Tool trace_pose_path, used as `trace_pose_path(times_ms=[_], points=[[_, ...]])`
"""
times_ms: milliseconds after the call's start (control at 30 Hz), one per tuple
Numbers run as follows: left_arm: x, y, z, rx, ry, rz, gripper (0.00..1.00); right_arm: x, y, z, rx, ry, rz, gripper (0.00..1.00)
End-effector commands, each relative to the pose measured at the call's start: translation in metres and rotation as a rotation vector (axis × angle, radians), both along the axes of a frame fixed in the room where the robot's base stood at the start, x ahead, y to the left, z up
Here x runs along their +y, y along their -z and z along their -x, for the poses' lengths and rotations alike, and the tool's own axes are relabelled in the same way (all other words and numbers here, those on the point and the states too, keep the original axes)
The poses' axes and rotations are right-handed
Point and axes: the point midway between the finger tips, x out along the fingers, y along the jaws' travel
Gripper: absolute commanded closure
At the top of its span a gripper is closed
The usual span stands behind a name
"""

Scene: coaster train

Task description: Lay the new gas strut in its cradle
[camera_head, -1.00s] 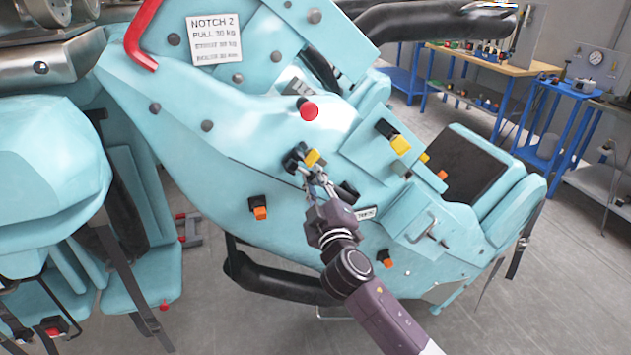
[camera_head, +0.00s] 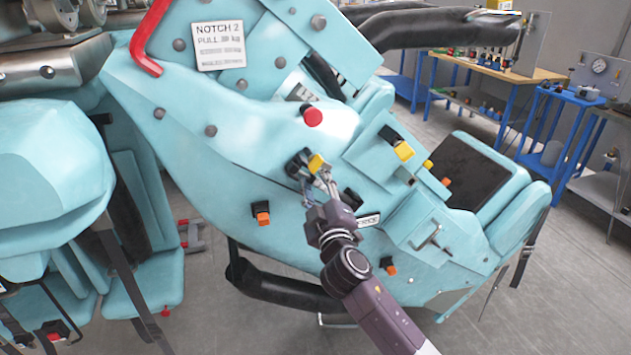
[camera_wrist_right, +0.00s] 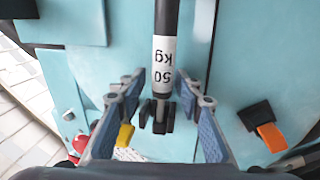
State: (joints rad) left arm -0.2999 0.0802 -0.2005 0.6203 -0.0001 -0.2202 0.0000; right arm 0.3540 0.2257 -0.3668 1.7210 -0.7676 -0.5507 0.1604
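In the right wrist view a black strut (camera_wrist_right: 165,20) with a white "50 kg" label (camera_wrist_right: 163,62) runs down from the top edge to a dark forked fitting (camera_wrist_right: 157,115). My right gripper (camera_wrist_right: 160,95) is open, with its blue-padded fingers on either side of the strut's lower end and a visible gap on both sides. In the head view the right gripper (camera_head: 323,180) is at the side of the turquoise coaster seat (camera_head: 240,160), beside a black block with a yellow tab (camera_head: 316,163). The strut and its cradle cannot be made out clearly there. My left gripper is not in view.
A red knob (camera_head: 312,117) and an orange-tabbed block (camera_head: 261,213) stick out from the seat side near my right arm. A red bar (camera_head: 148,40) is at the upper left. Workbenches (camera_head: 500,75) stand at the back right, with open grey floor before them.

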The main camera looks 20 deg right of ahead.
Motion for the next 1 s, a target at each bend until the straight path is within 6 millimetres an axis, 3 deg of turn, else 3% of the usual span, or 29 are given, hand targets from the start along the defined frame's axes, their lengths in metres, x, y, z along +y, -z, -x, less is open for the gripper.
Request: trace_pose_path(times_ms=[367,467,800,1000], points=[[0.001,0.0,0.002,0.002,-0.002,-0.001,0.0,-0.001,0.001,0.005,0.001,0.002,0.0,0.64],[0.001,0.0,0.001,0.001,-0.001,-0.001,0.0,0.0,0.003,0.018,0.001,0.002,0.0,0.64],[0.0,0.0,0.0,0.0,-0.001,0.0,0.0,0.006,0.011,0.085,0.003,0.001,-0.002,0.64],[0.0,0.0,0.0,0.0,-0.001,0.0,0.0,0.008,0.013,0.11,0.001,0.001,-0.002,0.64]])
